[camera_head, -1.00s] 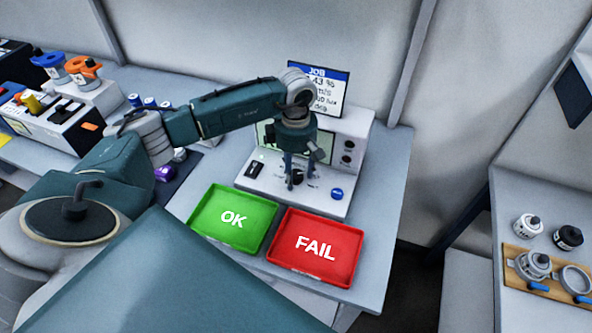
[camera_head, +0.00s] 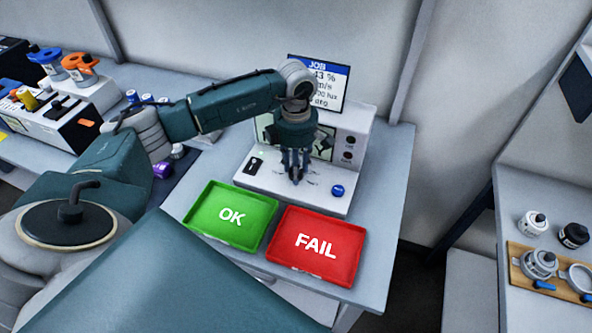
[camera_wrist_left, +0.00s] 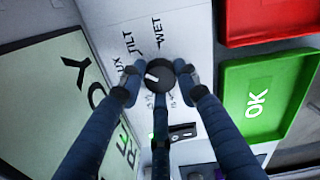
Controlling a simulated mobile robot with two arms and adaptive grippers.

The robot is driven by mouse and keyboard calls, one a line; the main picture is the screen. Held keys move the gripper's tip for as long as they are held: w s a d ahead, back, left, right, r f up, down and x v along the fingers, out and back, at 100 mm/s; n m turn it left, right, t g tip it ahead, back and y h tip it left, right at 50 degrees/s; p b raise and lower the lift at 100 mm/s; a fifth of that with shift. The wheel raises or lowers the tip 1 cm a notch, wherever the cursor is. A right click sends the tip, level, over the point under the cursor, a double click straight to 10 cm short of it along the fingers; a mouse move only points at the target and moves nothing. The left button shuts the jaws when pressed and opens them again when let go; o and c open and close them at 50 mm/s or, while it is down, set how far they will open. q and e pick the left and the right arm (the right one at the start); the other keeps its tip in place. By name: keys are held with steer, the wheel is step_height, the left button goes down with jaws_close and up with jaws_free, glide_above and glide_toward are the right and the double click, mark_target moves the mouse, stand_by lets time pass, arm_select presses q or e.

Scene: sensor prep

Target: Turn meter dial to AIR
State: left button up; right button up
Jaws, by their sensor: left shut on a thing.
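The meter (camera_head: 330,195) is a white console on the bench with a screen behind my arm. Its black round dial (camera_wrist_left: 158,75) shows in the left wrist view, with a white pointer mark toward the picture's left. The labels LUX, TILT and WET are printed above it in that view. Smaller marks lie below it, and I cannot read AIR. My left gripper (camera_head: 295,178) points down at the meter's front panel. In the left wrist view its fingers (camera_wrist_left: 160,76) are shut on the dial from both sides. My right gripper is not in view.
A green OK tray (camera_head: 208,235) and a red FAIL tray (camera_head: 350,270) lie in front of the meter. A JOB board (camera_head: 325,72) stands behind. Another bench (camera_head: 520,210) is at right.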

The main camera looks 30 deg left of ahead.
arm_select(q)
steer(key=n+b, duration=0.2)
steer(key=n, duration=0.3)
steer(key=shift+f+n, duration=0.1)
steer(key=shift+n, duration=0.2)
steer(key=n+b, duration=0.1)
steer(key=n, duration=0.2)
steer(key=shift+n, duration=1.3)
steer(key=o, duration=1.1)
steer(key=shift+o, duration=0.2)
step_height(320, 180, up, 12)
